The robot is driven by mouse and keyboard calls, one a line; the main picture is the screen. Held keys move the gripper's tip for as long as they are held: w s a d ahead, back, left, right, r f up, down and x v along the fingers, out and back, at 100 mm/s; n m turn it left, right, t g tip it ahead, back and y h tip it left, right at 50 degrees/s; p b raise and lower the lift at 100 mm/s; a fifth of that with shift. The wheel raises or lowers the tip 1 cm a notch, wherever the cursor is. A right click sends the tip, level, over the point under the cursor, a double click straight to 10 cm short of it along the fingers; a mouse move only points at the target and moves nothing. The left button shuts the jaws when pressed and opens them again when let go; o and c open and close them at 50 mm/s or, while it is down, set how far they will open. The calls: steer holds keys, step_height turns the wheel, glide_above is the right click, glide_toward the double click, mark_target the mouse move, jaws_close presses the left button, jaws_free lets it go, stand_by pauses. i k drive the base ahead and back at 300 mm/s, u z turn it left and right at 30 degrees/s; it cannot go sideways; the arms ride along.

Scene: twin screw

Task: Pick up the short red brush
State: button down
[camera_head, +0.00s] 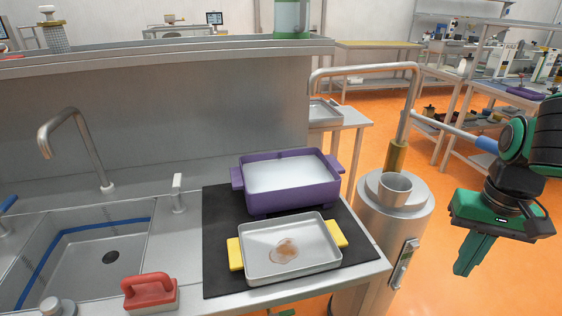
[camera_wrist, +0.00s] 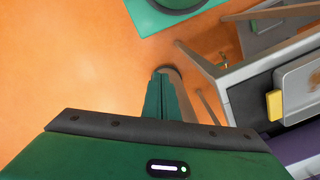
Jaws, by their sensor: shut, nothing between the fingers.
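The short red brush (camera_head: 149,291) has a red arched handle on a pale block. It rests on the steel counter at the front, between the sink and the black mat, in the head view. It is not visible in the wrist view. My gripper (camera_head: 466,270) is at the far right of the head view, over the orange floor, well away from the brush. Its green fingers are together and empty, pointing down. The fingers also show in the wrist view (camera_wrist: 163,85), above the floor.
A steel tray (camera_head: 255,272) with yellow handles and a brown stain sits on the black mat (camera_head: 222,224). Behind it is a purple basin (camera_head: 291,204) with white contents. The sink (camera_head: 62,273) is left. A steel cylinder (camera_head: 378,225) with a cup stands between counter and gripper.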

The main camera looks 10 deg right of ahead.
mark_target(153, 293)
steer(key=u, duration=1.35)
